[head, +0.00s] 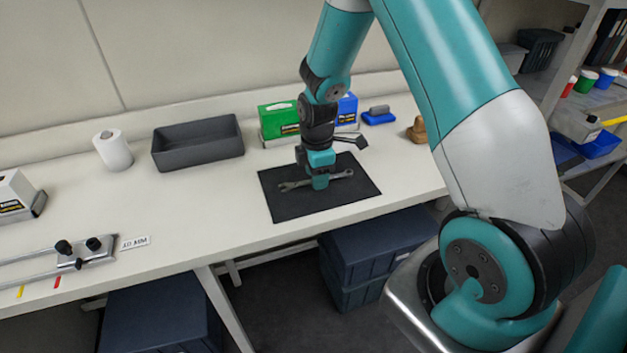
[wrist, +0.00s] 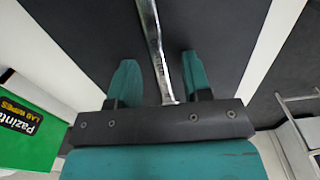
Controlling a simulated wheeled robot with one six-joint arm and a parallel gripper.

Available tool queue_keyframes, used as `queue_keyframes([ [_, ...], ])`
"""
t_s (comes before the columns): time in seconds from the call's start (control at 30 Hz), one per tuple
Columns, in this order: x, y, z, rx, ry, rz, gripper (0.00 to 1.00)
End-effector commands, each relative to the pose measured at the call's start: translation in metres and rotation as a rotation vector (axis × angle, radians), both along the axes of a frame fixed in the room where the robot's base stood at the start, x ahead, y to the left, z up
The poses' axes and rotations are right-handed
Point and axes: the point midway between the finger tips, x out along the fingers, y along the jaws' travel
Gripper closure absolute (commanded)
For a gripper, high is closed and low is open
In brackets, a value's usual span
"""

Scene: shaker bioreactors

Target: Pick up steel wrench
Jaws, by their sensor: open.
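The steel wrench (head: 293,186) lies on a black mat (head: 288,207) on the white bench in the head view. My gripper (head: 320,182) points down over the middle of the wrench. In the wrist view, my gripper (wrist: 160,85) is open, with one teal finger on each side of the wrench shaft (wrist: 152,38). There is a gap between the shaft and each finger. The shaft runs from the top edge of the wrist view down to the gripper body, which hides the rest of it.
Behind the mat are a green wipes box (head: 277,120), a blue box (head: 348,108) and a blue brush-like block (head: 378,116). A grey open bin (head: 198,150) and a paper roll (head: 113,150) stand to the left. The bench in front of the bin is clear.

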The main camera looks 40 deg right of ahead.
Motion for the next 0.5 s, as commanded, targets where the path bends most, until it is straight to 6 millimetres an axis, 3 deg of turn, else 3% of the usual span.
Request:
queue_keyframes([
  [0.27,-0.0001,0.0,-0.0032,0.0,0.001,0.0,0.55],
  [0.43,0.0,0.0,-0.0025,0.0,0.0,0.0,0.94],
  [0.5,0.0001,0.0,-0.0025,0.0,0.0,0.0,1.0],
])
